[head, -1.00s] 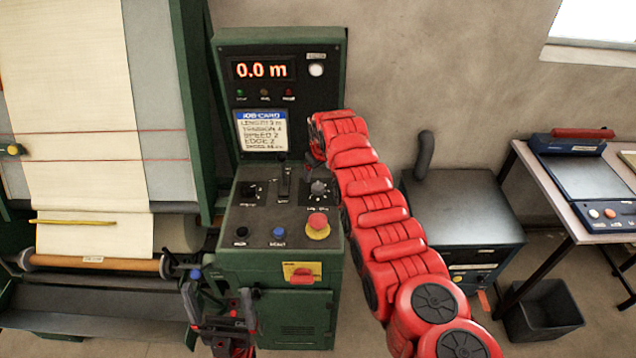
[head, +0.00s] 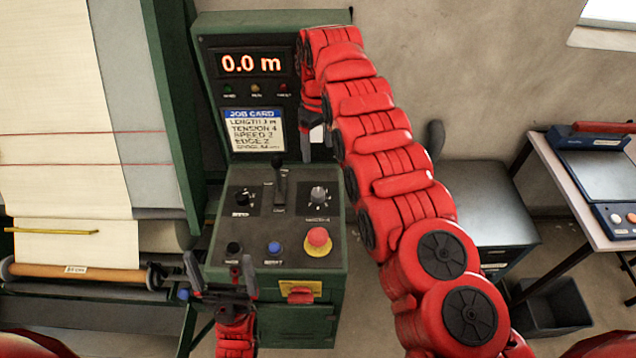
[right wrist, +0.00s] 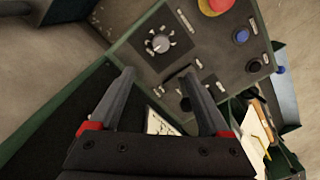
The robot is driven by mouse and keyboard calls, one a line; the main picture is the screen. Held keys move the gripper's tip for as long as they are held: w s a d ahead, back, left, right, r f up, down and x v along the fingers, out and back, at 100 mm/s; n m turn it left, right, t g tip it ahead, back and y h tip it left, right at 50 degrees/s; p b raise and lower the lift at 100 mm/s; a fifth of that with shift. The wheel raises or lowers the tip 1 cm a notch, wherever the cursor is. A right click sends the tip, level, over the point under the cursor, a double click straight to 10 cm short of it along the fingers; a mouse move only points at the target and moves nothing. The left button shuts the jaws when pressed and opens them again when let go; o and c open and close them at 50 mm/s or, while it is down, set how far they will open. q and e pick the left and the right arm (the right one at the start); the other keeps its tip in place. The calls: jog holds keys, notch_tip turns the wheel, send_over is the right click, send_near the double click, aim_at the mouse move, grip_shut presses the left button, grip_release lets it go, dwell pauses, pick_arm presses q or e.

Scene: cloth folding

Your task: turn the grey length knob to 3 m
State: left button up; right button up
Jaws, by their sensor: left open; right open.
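The grey length knob (head: 318,195) sits at the right of the green machine's sloping panel, right of a black lever. It also shows in the right wrist view (right wrist: 160,44), with marks around it. Its exact setting is too small to read. The display (head: 251,64) reads 0.0 m. The job card (head: 254,131) lists length 3 m. My right gripper (head: 314,140) is open above the back of the panel, apart from the knob; in the right wrist view (right wrist: 158,72) its fingertips flank the area just below the knob. My left gripper (head: 220,262) is open and empty before the panel's front left.
A black knob (head: 243,196) and the lever (head: 280,172) stand left of the grey knob. A red stop button (head: 318,238) and a blue button (head: 274,247) lie nearer the front. A cloth roll stands at left, a grey cabinet (head: 485,205) at right.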

jog(key=b, duration=0.8)
send_over(318, 192)
notch_tip(318, 192, down, 9)
jog(key=shift+r, duration=0.1)
jog(key=shift+d+f, duration=0.1)
jog(key=shift+f, duration=0.25)
notch_tip(318, 192, down, 4)
jog(key=shift+s+f+p, duration=0.1)
jog(key=shift+f+p, duration=0.15)
jog(key=shift+p, duration=0.7)
jog(key=shift+f+b, duration=0.65)
jog(key=shift+f, duration=0.85)
jog(key=shift+c, duration=0.2)
grip_shut()
